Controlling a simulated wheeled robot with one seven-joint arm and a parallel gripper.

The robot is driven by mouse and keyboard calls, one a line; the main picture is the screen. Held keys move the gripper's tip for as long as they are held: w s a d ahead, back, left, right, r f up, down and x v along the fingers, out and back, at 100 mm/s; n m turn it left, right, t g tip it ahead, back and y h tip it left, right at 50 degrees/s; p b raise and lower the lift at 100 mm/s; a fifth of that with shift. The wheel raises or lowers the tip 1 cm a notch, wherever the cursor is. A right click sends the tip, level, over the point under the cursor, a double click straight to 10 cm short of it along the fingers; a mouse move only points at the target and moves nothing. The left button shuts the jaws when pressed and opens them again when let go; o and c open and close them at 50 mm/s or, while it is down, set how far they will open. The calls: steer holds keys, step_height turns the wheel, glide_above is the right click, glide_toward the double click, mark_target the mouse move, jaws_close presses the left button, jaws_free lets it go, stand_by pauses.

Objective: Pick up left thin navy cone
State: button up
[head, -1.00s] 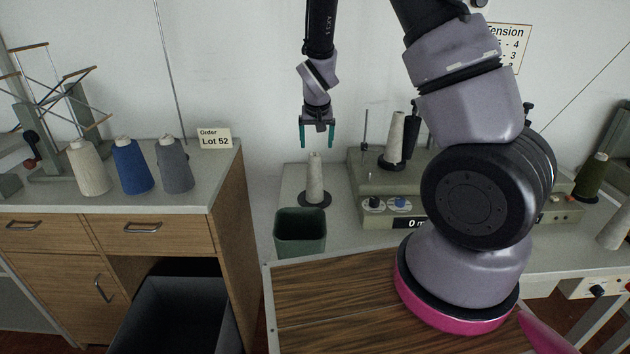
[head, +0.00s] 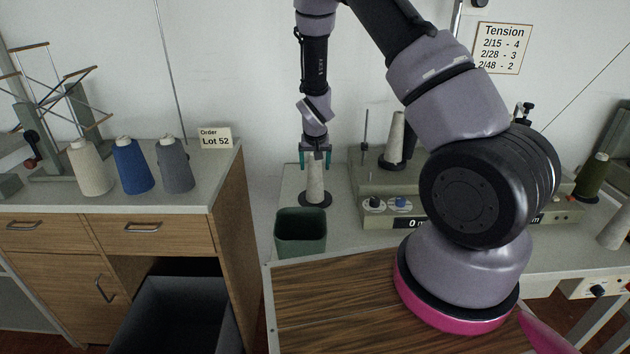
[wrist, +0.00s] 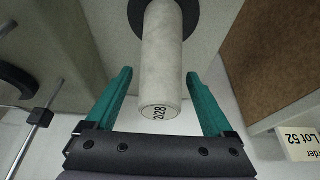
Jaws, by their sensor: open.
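A thin pale grey cone (head: 316,182) stands upright on a black round base (head: 315,200) on the machine table. My gripper (head: 315,162) points down over its top, open and empty, with one green finger on each side. In the wrist view the cone (wrist: 162,60) lies between the spread fingers (wrist: 160,100), its end marked 2/28, with gaps at both sides. No cone I see is clearly thin and navy. A wider blue cone (head: 132,168) stands on the left cabinet. A dark shape (head: 411,140) is partly hidden behind another pale cone (head: 396,138).
A green bin (head: 300,234) stands just in front of the pale cone. A cream cone (head: 90,170), a grey cone (head: 175,167) and a "Lot 52" sign (head: 216,138) are on the cabinet. A Tension chart (head: 502,48) hangs on the wall. The machine (head: 370,185) stands right of the cone.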

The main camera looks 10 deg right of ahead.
jaws_close()
step_height(320, 180, up, 13)
steer(key=shift+r, duration=0.7)
stand_by(0.4)
